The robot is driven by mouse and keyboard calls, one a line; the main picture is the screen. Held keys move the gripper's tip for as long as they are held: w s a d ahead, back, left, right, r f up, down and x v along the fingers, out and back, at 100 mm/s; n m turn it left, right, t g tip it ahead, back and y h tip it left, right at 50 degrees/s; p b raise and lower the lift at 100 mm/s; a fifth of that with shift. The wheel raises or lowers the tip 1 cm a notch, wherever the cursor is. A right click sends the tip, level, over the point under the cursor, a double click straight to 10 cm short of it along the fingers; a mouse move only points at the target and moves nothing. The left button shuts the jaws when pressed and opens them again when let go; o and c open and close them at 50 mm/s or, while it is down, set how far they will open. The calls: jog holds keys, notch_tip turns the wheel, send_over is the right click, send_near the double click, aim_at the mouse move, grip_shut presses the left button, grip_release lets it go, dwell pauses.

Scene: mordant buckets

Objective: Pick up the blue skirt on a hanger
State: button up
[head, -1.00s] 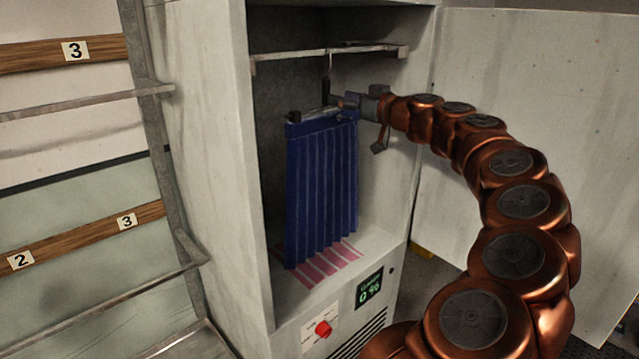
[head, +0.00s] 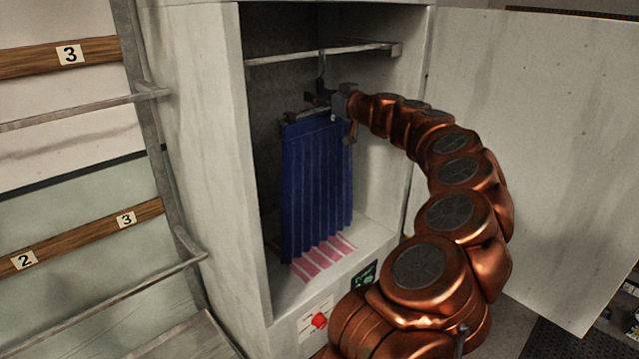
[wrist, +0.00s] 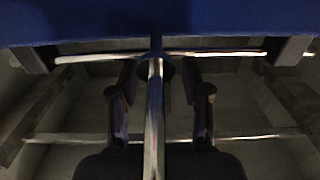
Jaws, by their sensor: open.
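The blue pleated skirt (head: 318,190) hangs upright inside an open cabinet, clipped to a metal hanger (head: 292,117). The hanger's hook goes up to the cabinet's rail (head: 350,50). My gripper (head: 322,100) is at the hanger's hook, just above the skirt's waist. In the wrist view the skirt (wrist: 90,20) fills the top edge, and the hanger's crossbar (wrist: 220,54) runs below it. My open gripper (wrist: 160,95) has one finger on each side of the hook's stem, with a visible gap on both sides. In the head view the fingertips are partly hidden by my wrist.
The cabinet's left wall (head: 205,150) and its open door (head: 530,150) flank my arm. A pink striped patch (head: 322,262) lies on the cabinet floor under the skirt. A rack with numbered wooden boards (head: 60,57) stands at the left.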

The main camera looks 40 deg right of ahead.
grip_shut()
dwell(0.7)
